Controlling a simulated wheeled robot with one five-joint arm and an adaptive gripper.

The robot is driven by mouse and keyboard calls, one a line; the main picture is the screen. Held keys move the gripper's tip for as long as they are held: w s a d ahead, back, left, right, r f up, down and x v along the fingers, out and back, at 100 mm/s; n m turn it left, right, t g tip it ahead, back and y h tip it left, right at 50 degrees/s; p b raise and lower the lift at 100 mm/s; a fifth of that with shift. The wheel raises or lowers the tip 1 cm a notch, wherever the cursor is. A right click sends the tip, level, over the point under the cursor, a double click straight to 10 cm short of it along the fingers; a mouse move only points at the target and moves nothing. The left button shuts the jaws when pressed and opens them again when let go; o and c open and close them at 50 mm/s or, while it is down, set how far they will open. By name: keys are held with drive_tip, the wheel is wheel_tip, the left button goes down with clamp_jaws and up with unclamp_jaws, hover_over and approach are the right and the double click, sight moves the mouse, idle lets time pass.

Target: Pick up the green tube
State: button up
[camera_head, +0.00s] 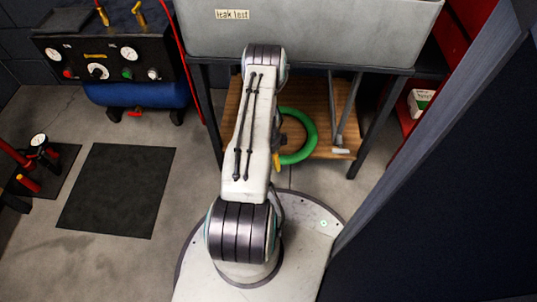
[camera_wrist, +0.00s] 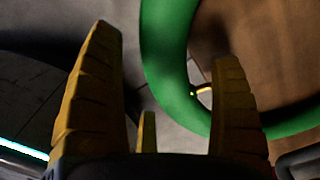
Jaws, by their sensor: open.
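The green tube (camera_head: 306,139) is a thick ring on or near the low wooden shelf under the grey tank, partly hidden by my arm in the head view. In the wrist view the green tube (camera_wrist: 168,58) fills the upper right, curving behind the right finger. My gripper (camera_wrist: 165,60) has its yellow fingers spread wide, with the near side of the ring showing between and beyond them. It does not hold the tube. In the head view my gripper is mostly hidden behind my arm; a bit of yellow shows at the tube's left edge.
The grey tank (camera_head: 310,30) labelled "leak test" stands on dark legs above the wooden shelf (camera_head: 317,110). A dark panel (camera_head: 450,180) closes off the right. A compressor (camera_head: 120,70) and black mat (camera_head: 117,190) are left.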

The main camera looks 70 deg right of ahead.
drive_tip(key=shift+f, duration=0.15)
drive_tip(key=c, duration=1.4)
